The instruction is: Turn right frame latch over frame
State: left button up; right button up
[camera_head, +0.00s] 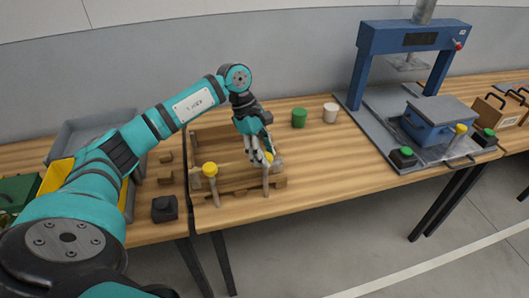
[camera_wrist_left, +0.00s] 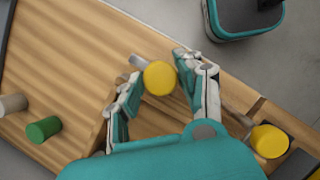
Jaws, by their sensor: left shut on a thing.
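The wooden frame (camera_head: 232,181) lies on the table under my left gripper (camera_head: 261,155). My left gripper is shut on the latch's knob. In the left wrist view the yellow knob (camera_wrist_left: 160,77) sits between the two fingers, with a short pale bar end showing beside it. The left frame latch (camera_head: 210,170) also has a yellow knob and stands apart to the left. My right gripper is not in view.
A blue press (camera_head: 412,38) with a blue box (camera_head: 438,121) is further right. A grey bin (camera_head: 88,133) and a black block (camera_head: 164,208) are at left.

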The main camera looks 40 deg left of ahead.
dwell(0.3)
pick_arm(q)
jog(key=n+t+b, duration=0.1)
jog(key=n+b, duration=0.1)
jog(key=n, duration=0.1)
jog(key=shift+f, duration=0.1)
jog(key=n+t+b, duration=0.1)
jog(key=n, duration=0.1)
jog(key=n+t+y+b, duration=0.1)
jog(key=n+b, duration=0.1)
jog(key=n, duration=0.1)
jog(key=shift+s, duration=0.15)
jog(key=n+y+b, duration=0.1)
jog(key=n, duration=0.1)
jog(key=n+t+b, duration=0.1)
jog(key=n, duration=0.2)
jog(key=shift+d+y, duration=0.15)
jog(key=shift+y, duration=0.25)
jog(key=n+y, duration=0.1)
jog(key=n, duration=0.1)
jog(key=n+y+b, duration=0.1)
jog(key=n, duration=0.1)
jog(key=shift+r+n+b, duration=0.2)
jog(key=shift+n+b, duration=0.1)
jog(key=shift+n, duration=0.1)
jog(key=o, duration=1.1)
jog(key=v, duration=1.2)
jog(key=shift+s+d, duration=0.1)
